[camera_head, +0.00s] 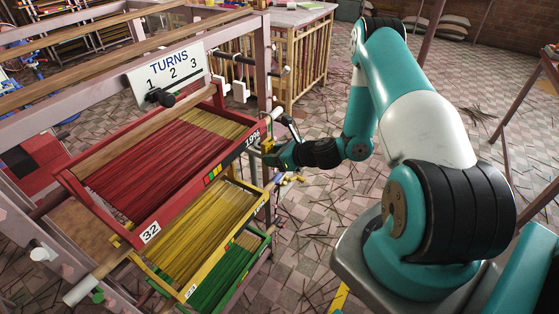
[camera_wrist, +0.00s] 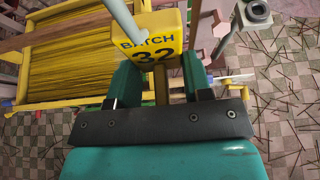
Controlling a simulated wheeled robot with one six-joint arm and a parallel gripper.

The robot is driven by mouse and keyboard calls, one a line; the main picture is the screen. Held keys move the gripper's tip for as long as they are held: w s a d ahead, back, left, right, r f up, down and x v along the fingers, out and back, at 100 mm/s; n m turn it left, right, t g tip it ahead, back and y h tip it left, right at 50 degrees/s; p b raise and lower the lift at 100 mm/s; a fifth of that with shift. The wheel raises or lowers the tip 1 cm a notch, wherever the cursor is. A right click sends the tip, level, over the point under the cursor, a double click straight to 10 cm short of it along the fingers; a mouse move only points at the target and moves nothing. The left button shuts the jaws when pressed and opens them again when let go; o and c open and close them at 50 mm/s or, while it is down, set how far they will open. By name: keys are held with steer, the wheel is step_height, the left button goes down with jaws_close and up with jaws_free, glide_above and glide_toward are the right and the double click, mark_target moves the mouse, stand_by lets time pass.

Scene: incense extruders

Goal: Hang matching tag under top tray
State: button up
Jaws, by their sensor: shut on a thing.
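The top tray (camera_head: 77,190) is red, holds dark red sticks and bears a white "32" label and a "19%" mark. My gripper (camera_head: 276,154) is beside its right end in the head view. In the wrist view my gripper (camera_wrist: 160,82) is shut on a yellow tag (camera_wrist: 157,52) reading "BATCH 32", held between green fingers. A pale rod (camera_wrist: 122,20) runs up from near the tag's top edge; whether it touches the tag I cannot tell. In the head view the tag is small and mostly hidden by my gripper.
A yellow tray (camera_head: 152,268) and a green tray (camera_head: 197,307) sit below the red one. A "TURNS 1 2 3" plate (camera_head: 166,70) with a black knob is above. A grey round-ended part (camera_wrist: 256,12) is near the tag. Loose sticks litter the checkered floor.

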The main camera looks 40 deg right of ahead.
steer(key=shift+w+a, duration=0.15)
steer(key=shift+w, duration=0.3)
steer(key=shift+w+f, duration=0.15)
steer(key=shift+f, duration=0.05)
steer(key=shift+f+b, duration=0.9)
steer(key=shift+f, duration=0.05)
steer(key=o, duration=1.1)
steer(key=shift+c, duration=0.2)
steer(key=o, duration=0.3)
steer(key=shift+w, duration=0.1)
